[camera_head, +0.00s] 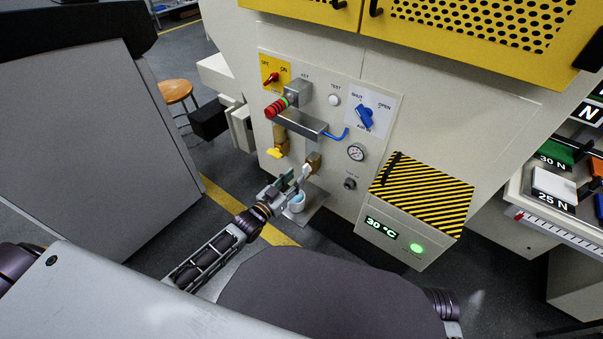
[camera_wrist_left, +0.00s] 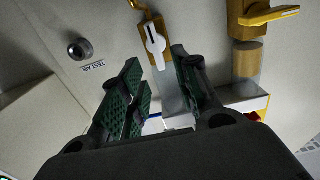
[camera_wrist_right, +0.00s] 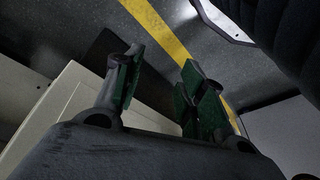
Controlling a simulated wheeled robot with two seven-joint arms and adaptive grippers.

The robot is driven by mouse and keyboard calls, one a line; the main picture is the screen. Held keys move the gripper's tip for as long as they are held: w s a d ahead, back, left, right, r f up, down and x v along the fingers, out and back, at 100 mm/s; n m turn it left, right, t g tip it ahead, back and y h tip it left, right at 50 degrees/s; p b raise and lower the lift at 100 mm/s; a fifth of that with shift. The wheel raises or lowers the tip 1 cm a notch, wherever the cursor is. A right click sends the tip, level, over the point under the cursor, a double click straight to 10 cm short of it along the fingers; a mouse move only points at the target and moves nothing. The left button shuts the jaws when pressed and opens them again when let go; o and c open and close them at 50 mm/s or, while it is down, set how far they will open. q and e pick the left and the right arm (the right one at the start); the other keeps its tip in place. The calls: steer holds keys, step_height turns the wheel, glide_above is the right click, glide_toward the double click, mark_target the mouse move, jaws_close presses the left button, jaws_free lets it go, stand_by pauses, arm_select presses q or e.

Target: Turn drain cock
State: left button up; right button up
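A cock with a white lever (camera_wrist_left: 155,42) and a brass body (camera_head: 314,160) sits low on the machine panel, above a small cup (camera_head: 297,203). My left gripper (camera_head: 287,183) is just in front of and below this lever. In the left wrist view my left gripper (camera_wrist_left: 158,60) is open, and the lever appears between and beyond its fingertips, apparently untouched. A second cock with a yellow lever (camera_head: 274,153) is to the left in the head view. My right gripper (camera_wrist_right: 160,72) is open and empty over the floor in its wrist view; the head view does not show it clearly.
A grey bracket (camera_head: 300,124) and a blue hose (camera_head: 336,134) are above the white lever. A blue selector (camera_head: 364,118), a gauge (camera_head: 355,152) and a test air port (camera_head: 349,184) are to the right. A striped box (camera_head: 424,195) juts out at lower right.

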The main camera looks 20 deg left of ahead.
mark_target(306, 171)
arm_select(q)
steer(key=b+x, duration=0.1)
steer(key=x, duration=0.3)
steer(key=shift+w+d, duration=0.15)
steer(key=shift+w, duration=0.15)
arm_select(e)
steer(key=shift+s+a+r, duration=0.15)
steer(key=shift+r, duration=0.7)
arm_select(q)
jaws_close()
